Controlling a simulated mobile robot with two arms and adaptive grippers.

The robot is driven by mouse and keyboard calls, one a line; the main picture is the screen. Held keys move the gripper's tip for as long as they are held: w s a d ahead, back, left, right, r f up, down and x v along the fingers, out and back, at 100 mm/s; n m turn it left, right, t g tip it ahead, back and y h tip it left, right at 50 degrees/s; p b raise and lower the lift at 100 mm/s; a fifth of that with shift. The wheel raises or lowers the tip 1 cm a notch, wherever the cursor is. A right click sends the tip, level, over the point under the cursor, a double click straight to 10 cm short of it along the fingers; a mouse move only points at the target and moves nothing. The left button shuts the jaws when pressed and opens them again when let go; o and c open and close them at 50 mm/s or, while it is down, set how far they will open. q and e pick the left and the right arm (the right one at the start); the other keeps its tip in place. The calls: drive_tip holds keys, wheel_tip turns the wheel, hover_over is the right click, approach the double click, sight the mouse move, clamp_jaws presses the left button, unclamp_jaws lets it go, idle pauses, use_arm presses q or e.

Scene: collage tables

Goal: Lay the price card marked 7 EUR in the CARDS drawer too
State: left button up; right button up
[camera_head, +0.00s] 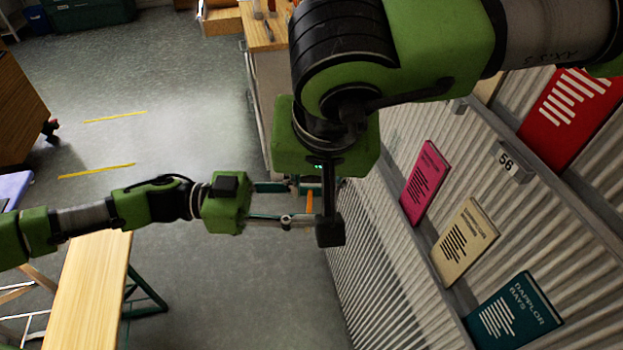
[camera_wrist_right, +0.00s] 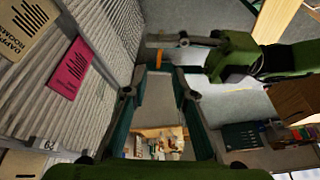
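My right gripper (camera_wrist_right: 160,80) is open, with nothing seen between its fingers in the right wrist view. In the head view it hangs from the upper right (camera_head: 328,232) and overlaps the tip of my left gripper. My left gripper (camera_head: 300,203) reaches in from the left, its fingers apart. A thin orange piece (camera_head: 309,193) shows at its fingertips and in the right wrist view (camera_wrist_right: 173,58). I cannot tell what it is or whether it is held. No card marked 7 EUR and no drawer marked CARDS can be read.
A wooden table (camera_head: 90,290) stands at lower left. A workbench (camera_head: 265,35) is behind. Open floor (camera_head: 190,120) lies between.

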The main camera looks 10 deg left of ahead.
sight(308, 203)
drive_tip(key=x, duration=1.1)
drive_tip(key=shift+a, duration=0.1)
clamp_jaws()
use_arm(q)
drive_tip(key=o, duration=0.8)
drive_tip(key=shift+a, duration=0.1)
